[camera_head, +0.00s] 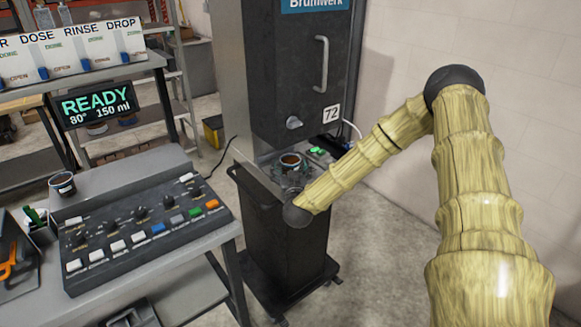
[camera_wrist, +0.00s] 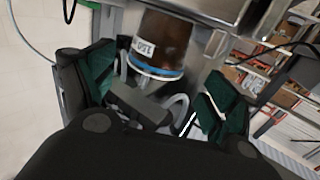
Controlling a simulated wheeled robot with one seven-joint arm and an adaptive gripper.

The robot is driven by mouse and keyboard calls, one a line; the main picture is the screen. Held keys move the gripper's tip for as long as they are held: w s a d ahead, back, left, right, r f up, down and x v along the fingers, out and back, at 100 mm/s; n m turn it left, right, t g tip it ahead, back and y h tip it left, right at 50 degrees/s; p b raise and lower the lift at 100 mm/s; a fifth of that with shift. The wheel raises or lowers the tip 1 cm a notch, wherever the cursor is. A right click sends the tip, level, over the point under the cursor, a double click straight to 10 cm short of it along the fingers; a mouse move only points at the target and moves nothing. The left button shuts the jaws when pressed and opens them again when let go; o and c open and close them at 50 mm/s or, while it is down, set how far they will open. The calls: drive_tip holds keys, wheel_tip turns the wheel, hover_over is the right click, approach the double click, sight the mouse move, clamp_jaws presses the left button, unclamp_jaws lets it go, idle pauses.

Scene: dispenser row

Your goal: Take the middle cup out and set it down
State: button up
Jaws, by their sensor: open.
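A cup (camera_head: 291,160) with dark contents stands in the bay of the dark dispenser (camera_head: 290,75). In the wrist view a brown see-through cup (camera_wrist: 163,40) with a white "150" label and a blue band shows just ahead of my gripper (camera_wrist: 158,88). The green-padded fingers are open, with one to each side below the cup, and I see no grip on it. I cannot see other cups in the bay.
A display (camera_head: 97,102) reads READY, 80°, 150 ml. A black bin (camera_head: 285,235) on wheels stands under the bay.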

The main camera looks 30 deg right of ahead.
sight(290, 159)
drive_tip(key=p+x, duration=0.2)
drive_tip(key=x, duration=0.1)
drive_tip(key=shift+w+d, duration=0.1)
drive_tip(key=shift+d, duration=0.35)
drive_tip(key=shift+x, duration=0.8)
drive_tip(key=c, duration=1.3)
drive_tip(key=shift+c, duration=0.2)
drive_tip(key=shift+r, duration=0.1)
